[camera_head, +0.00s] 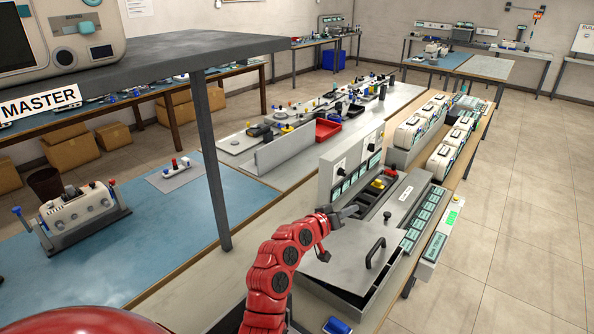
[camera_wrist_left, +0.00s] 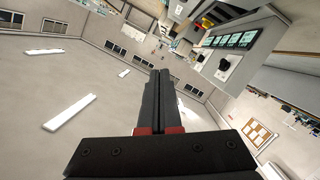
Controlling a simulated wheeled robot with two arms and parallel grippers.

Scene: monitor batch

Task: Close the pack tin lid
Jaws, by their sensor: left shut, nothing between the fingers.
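The pack tin (camera_head: 338,297) is a grey metal box at the near end of the bench. Its flat grey lid (camera_head: 345,247) with a black bar handle (camera_head: 375,252) lies over it, with a dark gap showing along the near right side. I cannot tell how far the lid is raised. My left gripper (camera_head: 350,211) is shut and empty near the lid's far left edge, pointing right; I cannot tell whether it touches the lid. Its shut fingers fill the middle of the left wrist view (camera_wrist_left: 158,95). My right gripper is not in view.
An upright grey panel (camera_head: 338,165) with a knob and small displays stands just beyond my left gripper; it also shows in the wrist view (camera_wrist_left: 232,62). A grey labelled box (camera_head: 405,198) lies behind the tin. A dark shelf post (camera_head: 212,165) stands left of my arm.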

